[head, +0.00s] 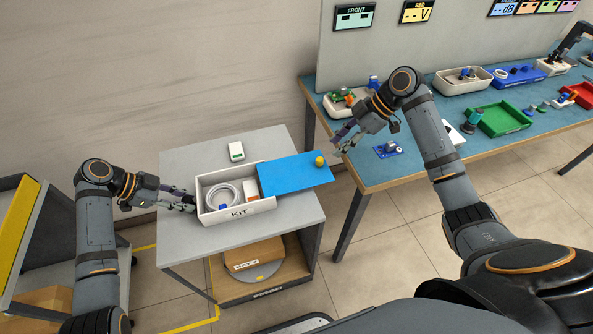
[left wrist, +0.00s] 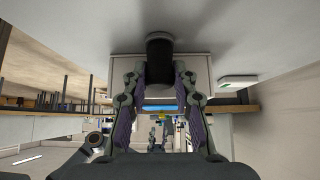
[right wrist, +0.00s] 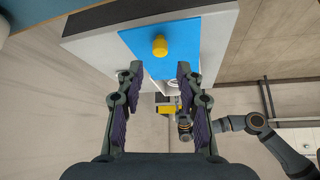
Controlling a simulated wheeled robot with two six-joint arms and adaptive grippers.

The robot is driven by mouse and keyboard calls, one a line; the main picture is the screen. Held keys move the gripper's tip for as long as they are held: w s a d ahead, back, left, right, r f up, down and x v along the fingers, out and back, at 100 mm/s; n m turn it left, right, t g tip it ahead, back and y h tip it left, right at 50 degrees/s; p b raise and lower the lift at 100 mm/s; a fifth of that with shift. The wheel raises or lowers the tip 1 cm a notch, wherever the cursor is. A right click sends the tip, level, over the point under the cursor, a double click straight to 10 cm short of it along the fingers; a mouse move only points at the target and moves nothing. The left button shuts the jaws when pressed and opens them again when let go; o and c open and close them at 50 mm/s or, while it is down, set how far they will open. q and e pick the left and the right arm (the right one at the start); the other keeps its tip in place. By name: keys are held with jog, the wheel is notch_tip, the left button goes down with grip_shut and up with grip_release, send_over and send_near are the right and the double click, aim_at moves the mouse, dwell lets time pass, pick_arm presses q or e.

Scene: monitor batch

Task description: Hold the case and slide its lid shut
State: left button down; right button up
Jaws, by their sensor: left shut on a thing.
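The white case (head: 240,206) marked KIT sits on a small grey table. Its blue lid (head: 290,180) is partly drawn out to the right, leaving the left part open. A yellow knob (head: 319,161) stands near the lid's right end; it also shows in the right wrist view (right wrist: 160,45). My left gripper (head: 190,202) is shut on a dark grip at the case's left end, seen as a black cylinder (left wrist: 160,55) between the fingers in the left wrist view. My right gripper (head: 338,145) is open and empty, above and right of the knob, apart from it.
A coiled white cable (head: 222,195) and small parts lie in the case. A small white-and-green device (head: 236,151) lies behind it on the grey table (head: 180,235). The blue workbench (head: 395,175) with trays and parts stands to the right. The tabletop's front strip is clear.

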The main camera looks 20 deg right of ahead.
aim_at(322, 158)
jog(key=shift+x, duration=3.5)
